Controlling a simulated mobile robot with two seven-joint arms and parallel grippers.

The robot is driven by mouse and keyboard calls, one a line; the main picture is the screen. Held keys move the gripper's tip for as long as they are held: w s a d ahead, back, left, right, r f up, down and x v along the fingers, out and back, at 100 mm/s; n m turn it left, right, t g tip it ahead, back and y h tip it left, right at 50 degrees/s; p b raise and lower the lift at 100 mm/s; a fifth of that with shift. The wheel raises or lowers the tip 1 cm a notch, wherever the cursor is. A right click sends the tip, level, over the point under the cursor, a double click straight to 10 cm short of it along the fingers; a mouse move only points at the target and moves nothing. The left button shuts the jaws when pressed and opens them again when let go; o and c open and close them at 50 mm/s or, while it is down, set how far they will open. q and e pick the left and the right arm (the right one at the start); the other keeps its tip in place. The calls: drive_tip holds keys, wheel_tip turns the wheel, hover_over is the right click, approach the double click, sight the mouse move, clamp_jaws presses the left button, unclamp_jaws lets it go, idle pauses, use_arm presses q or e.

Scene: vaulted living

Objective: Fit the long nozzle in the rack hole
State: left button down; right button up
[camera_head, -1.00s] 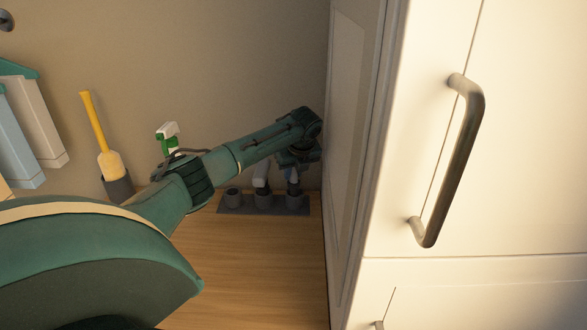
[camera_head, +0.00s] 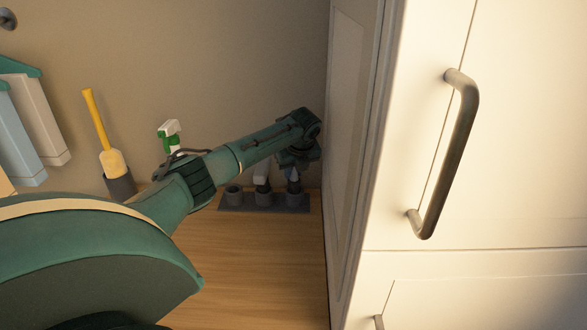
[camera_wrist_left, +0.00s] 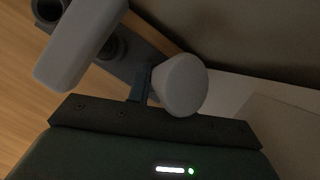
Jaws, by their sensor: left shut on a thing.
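The dark grey rack (camera_head: 232,208) lies on the wood surface against the back wall and has a row of three round holders. Its left holder is empty. A pale nozzle (camera_head: 262,180) stands in the middle holder; it also shows in the left wrist view (camera_wrist_left: 80,42). My left gripper (camera_head: 294,163) is over the right holder, shut on the long nozzle (camera_head: 293,184). The held nozzle's round pale end (camera_wrist_left: 181,86) shows in the left wrist view. It looks upright at the right holder, but how deep its lower end sits is hidden. My right gripper is not in view.
A tall white cabinet (camera_head: 420,150) with a metal handle (camera_head: 462,150) stands close to the right of the rack. A spray bottle (camera_head: 168,135) and a yellow-handled brush in a dark holder (camera_head: 119,186) stand left. The wood surface (camera_head: 260,260) in front is clear.

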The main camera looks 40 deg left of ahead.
sight(293, 181)
use_arm(q)
drive_tip(key=shift+s+d+f, duration=0.15)
drive_tip(key=shift+s+f, duration=0.1)
drive_tip(key=shift+f, duration=0.6)
drive_tip(key=shift+s+d+f, duration=0.1)
drive_tip(key=shift+s+f, duration=0.15)
drive_tip(key=shift+f, duration=0.55)
drive_tip(key=c, duration=1.2)
unclamp_jaws()
drive_tip(key=shift+w+f, duration=0.1)
drive_tip(key=shift+f, duration=0.05)
drive_tip(key=r, duration=0.4)
drive_tip(key=w+r, duration=0.1)
drive_tip(key=r, duration=0.3)
drive_tip(key=r+b, duration=0.1)
drive_tip(key=r, duration=0.3)
drive_tip(key=shift+w+a+r, duration=0.1)
drive_tip(key=shift+w+r, duration=0.05)
drive_tip(key=shift+w, duration=0.1)
drive_tip(key=shift+r, duration=0.4)
drive_tip(key=shift+f, duration=0.1)
